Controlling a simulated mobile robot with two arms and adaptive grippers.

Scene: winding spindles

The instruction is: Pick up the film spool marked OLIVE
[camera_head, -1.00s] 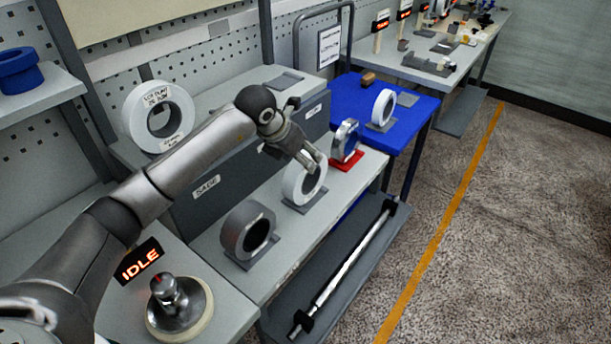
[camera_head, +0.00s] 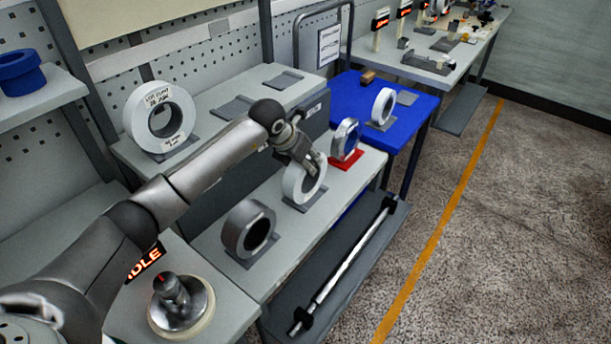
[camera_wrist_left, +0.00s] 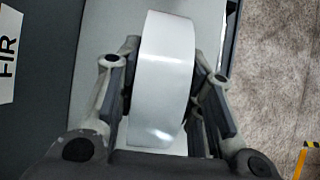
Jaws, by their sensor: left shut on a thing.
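A white film spool (camera_head: 291,184) stands upright on a dark grey holder on the long grey bench. It also fills the middle of the left wrist view (camera_wrist_left: 167,60), seen edge-on as a plain white rim. My left gripper (camera_head: 310,167) is at this spool. In the left wrist view its fingers (camera_wrist_left: 160,75) lie on both sides of the rim, shut on it. No gap under the spool can be made out. No OLIVE marking is readable on any spool; the gripper hides part of the held one.
A grey spool (camera_head: 231,232) stands nearer, a blue-and-silver one (camera_head: 340,138) on a red plate beyond. Another white spool (camera_head: 377,108) is on the blue table (camera_head: 345,92). A labelled white spool (camera_head: 134,118) stands on the grey cabinet. A spindle (camera_head: 350,262) lies on the lower shelf.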

